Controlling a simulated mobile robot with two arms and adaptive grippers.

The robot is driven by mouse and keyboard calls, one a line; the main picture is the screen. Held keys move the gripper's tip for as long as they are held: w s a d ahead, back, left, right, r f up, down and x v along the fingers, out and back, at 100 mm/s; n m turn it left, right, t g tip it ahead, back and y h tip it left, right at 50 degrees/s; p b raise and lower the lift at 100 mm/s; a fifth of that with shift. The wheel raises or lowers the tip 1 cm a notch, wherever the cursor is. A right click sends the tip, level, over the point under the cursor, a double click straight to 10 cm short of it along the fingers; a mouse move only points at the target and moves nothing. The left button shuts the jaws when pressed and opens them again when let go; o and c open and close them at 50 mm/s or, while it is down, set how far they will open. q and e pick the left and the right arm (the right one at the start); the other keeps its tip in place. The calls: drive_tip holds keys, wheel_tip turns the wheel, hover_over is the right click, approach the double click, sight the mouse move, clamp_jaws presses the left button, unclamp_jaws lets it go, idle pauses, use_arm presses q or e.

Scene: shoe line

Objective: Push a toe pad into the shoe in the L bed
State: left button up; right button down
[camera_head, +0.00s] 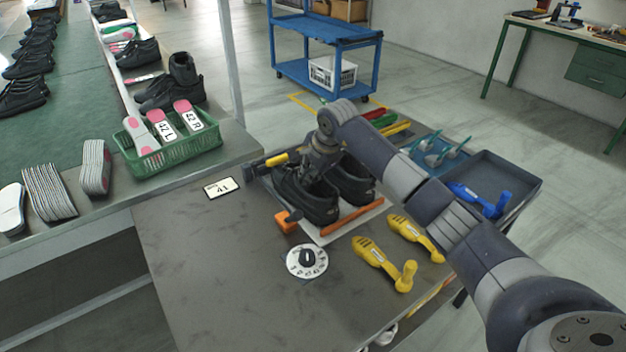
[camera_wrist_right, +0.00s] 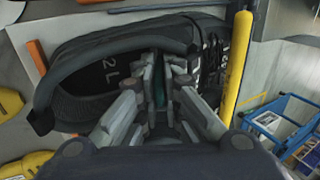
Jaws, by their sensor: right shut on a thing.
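Two black shoes stand side by side on the work table: the left one (camera_head: 312,207) and the right one (camera_head: 357,184). My right gripper (camera_head: 311,177) reaches down from above into the opening of the left shoe. In the right wrist view the shoe (camera_wrist_right: 85,75) surrounds the fingers, and its inside shows the marking "2 L". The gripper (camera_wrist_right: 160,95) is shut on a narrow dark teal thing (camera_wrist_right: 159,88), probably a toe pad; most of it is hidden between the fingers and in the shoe. My left gripper is not in view.
An orange clamp knob (camera_head: 287,221), a dial (camera_head: 307,261) and yellow tools (camera_head: 375,260) lie around the shoes. A blue tray (camera_head: 437,151) holds teal-handled things; a grey tray (camera_head: 515,177) holds a blue tool (camera_head: 478,199). A green basket (camera_head: 180,152) holds insoles. The table's front left is clear.

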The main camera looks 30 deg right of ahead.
drive_tip(key=shift+w, duration=0.15)
drive_tip(key=c, duration=1.7)
unclamp_jaws()
drive_tip(key=shift+r, duration=0.1)
drive_tip(key=shift+s+d+r+p, duration=0.15)
drive_tip(key=shift+s+p, duration=0.15)
drive_tip(key=shift+s, duration=0.25)
drive_tip(key=shift+s+a+r+p, duration=0.15)
drive_tip(key=shift+s+p, duration=0.15)
drive_tip(key=shift+s, duration=0.25)
drive_tip(key=shift+d, duration=0.1)
drive_tip(key=shift+r, duration=0.1)
drive_tip(key=shift+r+p, duration=0.85)
drive_tip(key=shift+r, duration=0.55)
